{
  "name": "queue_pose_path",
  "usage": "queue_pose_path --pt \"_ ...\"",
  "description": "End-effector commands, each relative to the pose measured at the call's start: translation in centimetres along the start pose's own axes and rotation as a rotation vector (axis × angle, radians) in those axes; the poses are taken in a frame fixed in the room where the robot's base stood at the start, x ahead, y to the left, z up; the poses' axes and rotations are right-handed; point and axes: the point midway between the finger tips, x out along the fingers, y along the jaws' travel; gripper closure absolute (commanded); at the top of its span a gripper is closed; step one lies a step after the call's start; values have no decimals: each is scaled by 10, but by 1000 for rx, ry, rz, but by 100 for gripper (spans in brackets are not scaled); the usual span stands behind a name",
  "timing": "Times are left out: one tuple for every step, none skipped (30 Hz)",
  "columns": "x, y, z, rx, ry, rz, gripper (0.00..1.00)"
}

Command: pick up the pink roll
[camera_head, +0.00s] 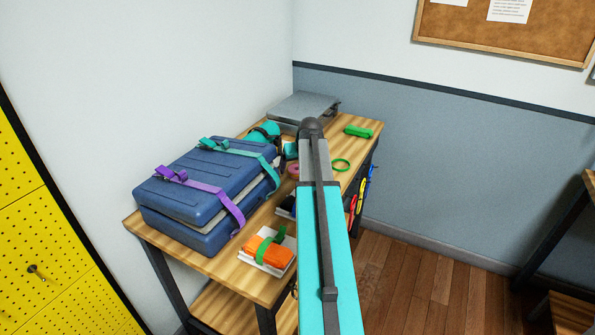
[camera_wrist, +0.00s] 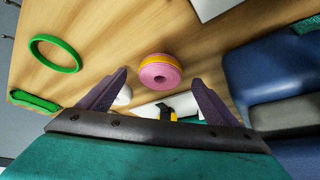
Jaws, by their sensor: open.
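The pink roll (camera_wrist: 160,72) lies on the wooden table (camera_wrist: 110,40) in the wrist view, with a yellow-orange band around it and a hole in its middle.
A blue case (camera_head: 205,190) with purple and teal straps stands left of the roll in the head view. A green ring (camera_head: 341,165) and a green bundle (camera_head: 358,131) lie to the right. An orange bundle (camera_head: 267,250) lies near the front edge.

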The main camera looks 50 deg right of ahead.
Motion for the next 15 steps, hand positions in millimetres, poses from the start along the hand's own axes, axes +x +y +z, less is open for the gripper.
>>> queue_pose_path --pt "4 0 0 0 -1 0 16" --pt "6 0 0 0 -1 0 16" --pt "8 0 0 0 -1 0 16" --pt "10 0 0 0 -1 0 16" --pt "10 0 0 0 0 0 16" --pt "11 0 0 0 0 0 16" --pt "11 0 0 0 0 0 16" --pt "12 0 0 0 0 0 16" --pt "12 0 0 0 0 0 16" --pt "11 0 1 0 0 0 16" --pt "11 0 1 0 0 0 16" --pt "11 0 1 0 0 0 16" --pt "11 0 1 0 0 0 16" --pt "11 0 1 0 0 0 16" --pt "11 1 1 1 0 1 16"
